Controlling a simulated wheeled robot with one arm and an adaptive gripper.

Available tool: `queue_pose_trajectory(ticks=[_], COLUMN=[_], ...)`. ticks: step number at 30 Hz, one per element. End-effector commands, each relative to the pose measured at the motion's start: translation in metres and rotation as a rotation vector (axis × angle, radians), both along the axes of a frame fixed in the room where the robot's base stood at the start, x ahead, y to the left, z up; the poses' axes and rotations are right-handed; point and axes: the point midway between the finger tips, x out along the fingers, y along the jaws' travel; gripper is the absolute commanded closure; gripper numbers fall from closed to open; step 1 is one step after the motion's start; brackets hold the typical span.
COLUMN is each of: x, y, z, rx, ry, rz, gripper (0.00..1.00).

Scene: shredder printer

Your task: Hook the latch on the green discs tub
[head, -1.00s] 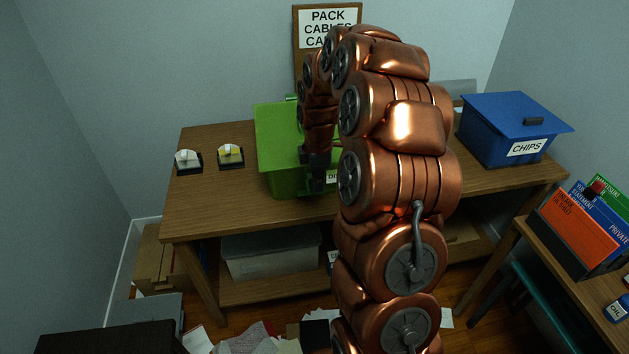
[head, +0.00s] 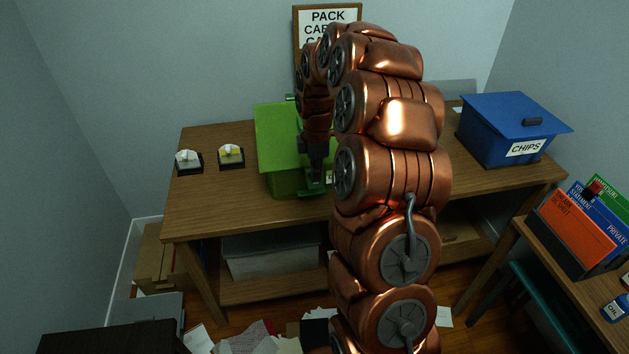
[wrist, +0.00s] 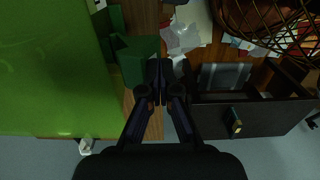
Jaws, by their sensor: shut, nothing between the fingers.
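The green discs tub (head: 276,151) stands on the wooden table with its lid down, partly hidden behind my arm. Most of its front label is covered. In the wrist view the green lid (wrist: 45,70) fills the left side. A darker green flap, seemingly the latch (wrist: 138,62), sticks out beside the lid's edge. My gripper (wrist: 160,68) is shut and empty, with its fingertips right beside this flap; I cannot tell whether they touch. In the head view my gripper (head: 318,182) is at the tub's front, and the latch is hidden there.
A blue chips tub (head: 510,130) stands at the table's right end. Two small devices (head: 231,155) sit left of the green tub. A lower shelf holds a grey bin (head: 270,255). Papers litter the floor. Binders (head: 575,235) stand on a side table at right.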

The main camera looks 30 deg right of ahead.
Motion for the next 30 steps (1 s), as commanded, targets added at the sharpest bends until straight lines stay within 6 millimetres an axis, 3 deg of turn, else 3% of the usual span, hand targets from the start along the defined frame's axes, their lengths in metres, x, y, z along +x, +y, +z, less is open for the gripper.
queue_pose_trajectory(ticks=[30], x=[0.017], y=[-0.007], z=[0.016], rx=[0.000], ry=[0.000], rz=[-0.001], gripper=[1.00])
